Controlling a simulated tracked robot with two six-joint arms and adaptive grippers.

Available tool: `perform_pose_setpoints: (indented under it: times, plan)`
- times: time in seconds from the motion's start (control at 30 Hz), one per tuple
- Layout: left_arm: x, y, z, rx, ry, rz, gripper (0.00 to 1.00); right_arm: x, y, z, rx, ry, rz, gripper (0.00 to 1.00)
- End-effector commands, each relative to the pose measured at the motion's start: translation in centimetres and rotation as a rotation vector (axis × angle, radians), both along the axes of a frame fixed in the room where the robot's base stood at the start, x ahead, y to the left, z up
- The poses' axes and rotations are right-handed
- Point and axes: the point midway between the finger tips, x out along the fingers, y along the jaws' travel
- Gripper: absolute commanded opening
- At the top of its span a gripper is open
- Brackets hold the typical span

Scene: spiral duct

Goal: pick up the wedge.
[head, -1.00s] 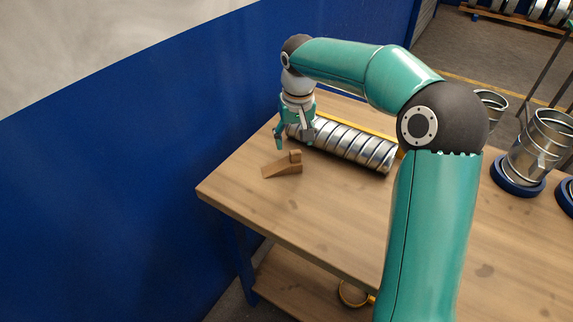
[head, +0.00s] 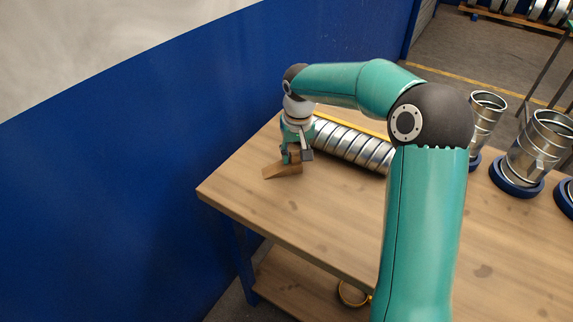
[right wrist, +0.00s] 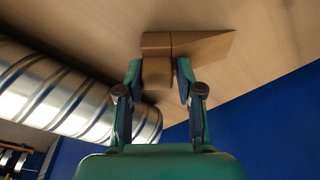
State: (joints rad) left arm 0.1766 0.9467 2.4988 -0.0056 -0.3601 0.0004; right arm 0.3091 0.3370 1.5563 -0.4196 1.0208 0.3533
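The wedge (head: 280,171) is a brown wooden ramp with a small block on its thick end, and it lies on the table near the left edge. In the right wrist view the wedge (right wrist: 205,46) has its thin end pointing right. My right gripper (head: 296,158) is lowered over the thick end. In the right wrist view my right gripper (right wrist: 159,68) has one finger on each side of the block, very close to it. I cannot tell whether both fingers touch it. My left gripper is not in view.
A ribbed silver spiral duct (head: 352,144) lies close behind the wedge, with a yellow bar (head: 350,123) along its far side. Metal duct pieces in blue rings (head: 517,177) stand at the right. The blue wall (head: 130,170) is to the left. The table front (head: 310,220) is clear.

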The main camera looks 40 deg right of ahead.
Motion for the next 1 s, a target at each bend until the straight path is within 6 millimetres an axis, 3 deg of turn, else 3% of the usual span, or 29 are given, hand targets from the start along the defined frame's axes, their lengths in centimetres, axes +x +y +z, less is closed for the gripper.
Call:
perform_pose_setpoints:
  times: [0.03, 0.17, 0.67, 0.87, 1.0]
  plan:
    - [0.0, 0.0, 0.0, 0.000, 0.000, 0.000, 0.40, 0.0, 0.0, 0.0, -0.001, 0.001, 0.001, 0.19]
    - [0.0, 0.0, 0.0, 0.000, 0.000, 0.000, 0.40, 0.0, 0.0, 0.0, -0.001, 0.001, 0.001, 0.00]
    - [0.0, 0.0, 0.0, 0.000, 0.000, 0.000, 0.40, 0.0, 0.1, 0.1, 0.001, 0.004, 0.004, 0.00]
    - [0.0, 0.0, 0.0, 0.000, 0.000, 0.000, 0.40, 0.1, 0.1, 1.6, -0.001, 0.001, 0.004, 0.00]
    - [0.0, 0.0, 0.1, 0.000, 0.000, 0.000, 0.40, 0.2, 0.1, 3.9, -0.002, -0.002, 0.003, 0.00]
